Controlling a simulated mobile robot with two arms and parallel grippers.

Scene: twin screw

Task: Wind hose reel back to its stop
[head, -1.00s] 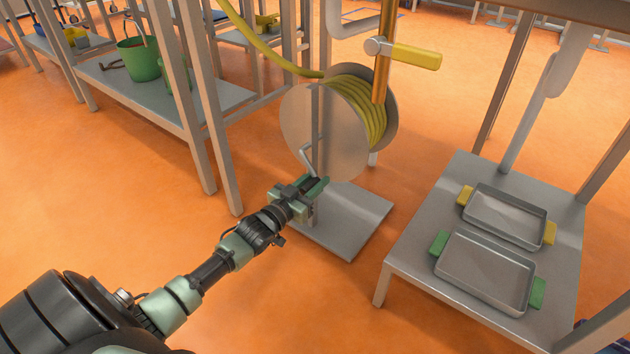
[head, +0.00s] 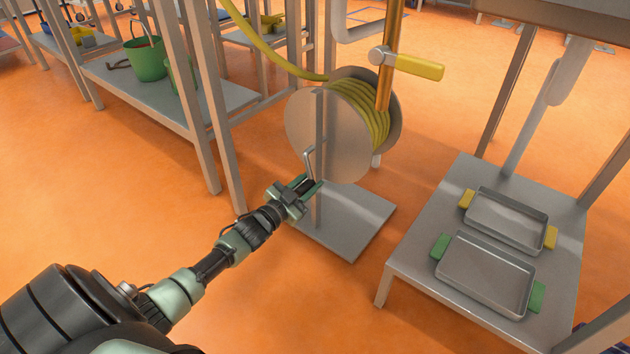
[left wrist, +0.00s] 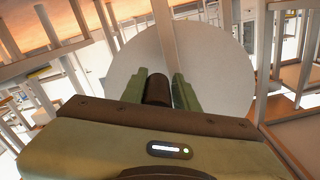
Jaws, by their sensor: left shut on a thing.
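The hose reel (head: 310,125) stands on a grey base plate (head: 355,225), with a yellow hose (head: 362,110) wound between its two grey discs. A length of hose runs from the reel up to the upper left. A thin metal crank (head: 308,160) is on the near disc. My left gripper (head: 309,186) is at the crank's lower end, shut on the dark crank handle. In the left wrist view the handle (left wrist: 157,89) sits between the green fingers, with the grey disc (left wrist: 215,75) behind. My right gripper is not in view.
A yellow-handled lever valve (head: 415,66) on a copper pipe is beside the reel. A low table (head: 410,262) at right holds two trays. A shelf (head: 210,105) with a green bucket (head: 145,60) is at left. Orange floor is clear in front.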

